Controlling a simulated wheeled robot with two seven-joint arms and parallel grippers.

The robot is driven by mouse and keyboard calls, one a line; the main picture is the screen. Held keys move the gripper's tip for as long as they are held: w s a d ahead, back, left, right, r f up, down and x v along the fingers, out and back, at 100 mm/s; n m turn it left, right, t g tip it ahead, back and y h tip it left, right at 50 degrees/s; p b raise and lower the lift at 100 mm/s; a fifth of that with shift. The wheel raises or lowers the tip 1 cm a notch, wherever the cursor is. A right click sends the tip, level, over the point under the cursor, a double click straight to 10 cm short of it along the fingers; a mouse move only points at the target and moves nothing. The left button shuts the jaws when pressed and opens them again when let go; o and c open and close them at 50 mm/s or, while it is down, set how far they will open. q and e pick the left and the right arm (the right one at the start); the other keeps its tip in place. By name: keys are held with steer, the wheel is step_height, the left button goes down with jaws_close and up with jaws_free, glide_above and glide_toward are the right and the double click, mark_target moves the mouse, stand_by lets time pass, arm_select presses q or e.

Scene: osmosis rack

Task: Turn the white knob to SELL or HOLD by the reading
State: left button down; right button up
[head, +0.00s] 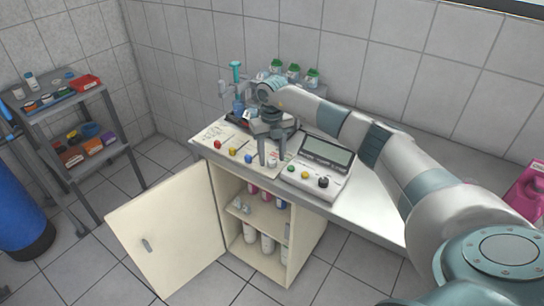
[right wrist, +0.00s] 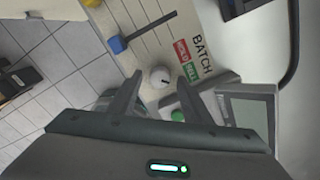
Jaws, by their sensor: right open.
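The white knob (right wrist: 160,77) shows in the right wrist view, round with a small dark mark, on a cream panel (right wrist: 150,50). The red HOLD label (right wrist: 182,52) and green SELL label (right wrist: 190,70) are printed beside it, near the word BATCH. My right gripper (right wrist: 160,88) is open, its fingers pointing at the knob from either side; I cannot tell whether they touch it. In the head view my right gripper (head: 272,162) points down over the panel's right end and hides the knob. The meter (head: 312,176) stands just right; its grey display (head: 327,152) is unreadable. My left gripper is not in view.
Red (head: 217,144), yellow (head: 233,152) and blue (head: 248,159) knobs line the panel's front. A cabinet door (head: 165,245) hangs open below. Green-capped bottles (head: 293,70) stand behind my arm. A shelf rack (head: 60,110) stands left.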

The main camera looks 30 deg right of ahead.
step_height(320, 180, up, 7)
steer(key=shift+r+b, duration=0.1)
steer(key=shift+b, duration=1.1)
step_height(320, 180, up, 9)
steer(key=b, duration=0.2)
glide_above(272, 160)
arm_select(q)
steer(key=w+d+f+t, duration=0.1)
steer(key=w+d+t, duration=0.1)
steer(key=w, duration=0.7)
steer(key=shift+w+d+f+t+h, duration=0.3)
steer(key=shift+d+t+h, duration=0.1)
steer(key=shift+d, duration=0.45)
arm_select(e)
steer(key=shift+r, duration=0.45)
